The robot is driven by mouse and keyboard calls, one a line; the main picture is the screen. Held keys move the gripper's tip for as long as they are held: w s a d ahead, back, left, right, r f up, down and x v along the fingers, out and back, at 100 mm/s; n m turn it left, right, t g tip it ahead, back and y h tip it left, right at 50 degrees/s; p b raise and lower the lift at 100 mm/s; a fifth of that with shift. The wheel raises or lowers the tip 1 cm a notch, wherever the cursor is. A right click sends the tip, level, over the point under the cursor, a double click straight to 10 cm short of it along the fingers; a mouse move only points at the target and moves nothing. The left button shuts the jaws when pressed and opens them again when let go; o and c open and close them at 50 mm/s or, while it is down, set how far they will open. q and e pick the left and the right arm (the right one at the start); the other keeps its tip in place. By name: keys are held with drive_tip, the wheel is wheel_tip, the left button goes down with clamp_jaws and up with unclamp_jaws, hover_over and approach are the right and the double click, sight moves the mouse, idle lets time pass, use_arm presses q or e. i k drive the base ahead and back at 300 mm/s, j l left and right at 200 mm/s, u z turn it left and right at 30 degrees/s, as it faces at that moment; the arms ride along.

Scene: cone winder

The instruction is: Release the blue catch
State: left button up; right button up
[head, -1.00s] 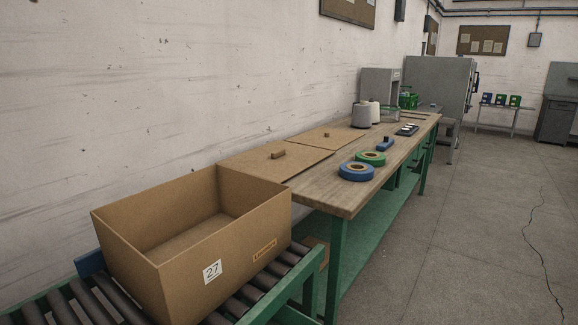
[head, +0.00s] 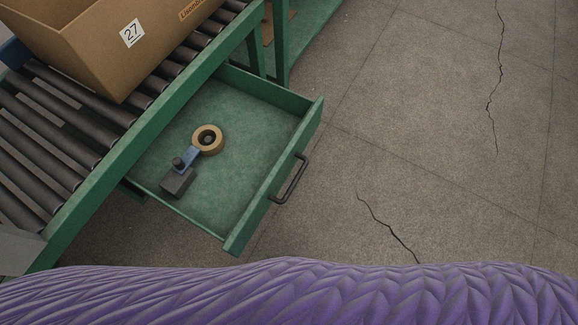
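No part is plainly a blue catch. A blue piece (head: 14,53) sits at the far edge of the roller conveyor, beside the cardboard box and cut off by the picture's left edge. Another blue part (head: 189,157) lies in the open green drawer (head: 252,130), between a dark grey block with a black knob (head: 178,181) and a tan tape roll (head: 207,140). I cannot tell whether either is the catch. Neither of my grippers is in view.
The cardboard box (head: 75,52) marked 27 stands on the conveyor rollers (head: 43,146). The drawer juts out from under the conveyor's green rail, with a black handle (head: 289,178) on its front. The concrete floor (head: 420,130) to the right is clear, with cracks.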

sight(181, 165)
drive_tip(key=j+u, duration=0.15)
drive_tip(key=u, duration=0.85)
drive_tip(key=k+l+z, duration=0.15)
drive_tip(key=k+l, duration=0.4)
